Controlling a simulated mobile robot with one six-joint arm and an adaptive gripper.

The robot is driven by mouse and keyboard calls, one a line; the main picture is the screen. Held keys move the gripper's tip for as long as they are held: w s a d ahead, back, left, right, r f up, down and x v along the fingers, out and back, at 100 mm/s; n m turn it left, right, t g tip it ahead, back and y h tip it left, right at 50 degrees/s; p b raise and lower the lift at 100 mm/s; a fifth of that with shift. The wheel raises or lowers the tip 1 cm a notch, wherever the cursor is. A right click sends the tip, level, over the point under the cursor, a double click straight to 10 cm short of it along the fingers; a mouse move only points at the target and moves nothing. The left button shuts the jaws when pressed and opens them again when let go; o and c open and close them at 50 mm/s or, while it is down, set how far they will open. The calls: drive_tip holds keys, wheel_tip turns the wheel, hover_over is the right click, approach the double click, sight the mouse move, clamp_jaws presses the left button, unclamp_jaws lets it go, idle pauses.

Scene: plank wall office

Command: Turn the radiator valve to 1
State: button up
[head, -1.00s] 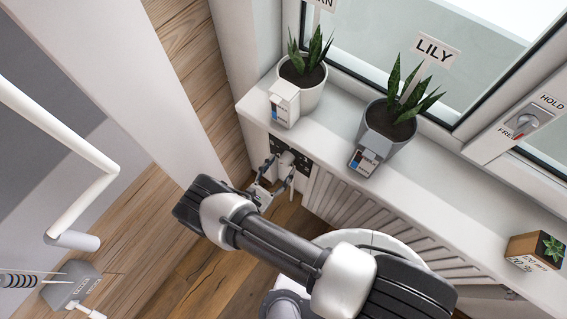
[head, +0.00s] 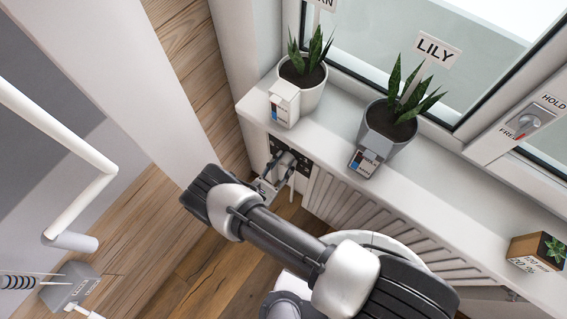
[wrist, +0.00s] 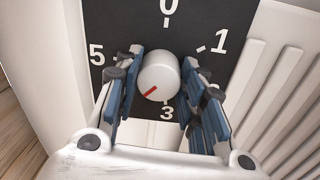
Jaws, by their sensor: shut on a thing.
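The radiator valve's round white knob (wrist: 160,72) sits in front of a black dial plate (wrist: 215,15) with white numbers. In the wrist view 0 is at the top, 1 at upper right, 3 at the bottom and 5 at left; the 2 is partly covered and the 4 is hidden behind a finger. The knob's red mark points to the lower left, between 3 and 5. My gripper (wrist: 162,66) is shut on the knob, one blue-padded finger on each side. In the head view the plate (head: 301,164) and my gripper (head: 280,172) show below the sill's left end.
The white window sill (head: 325,135) lies above the plate. The ribbed radiator (head: 370,215) is right of the plate. A white wall edge (head: 140,90) stands at left.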

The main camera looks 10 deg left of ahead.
drive_tip(key=c, duration=0.3)
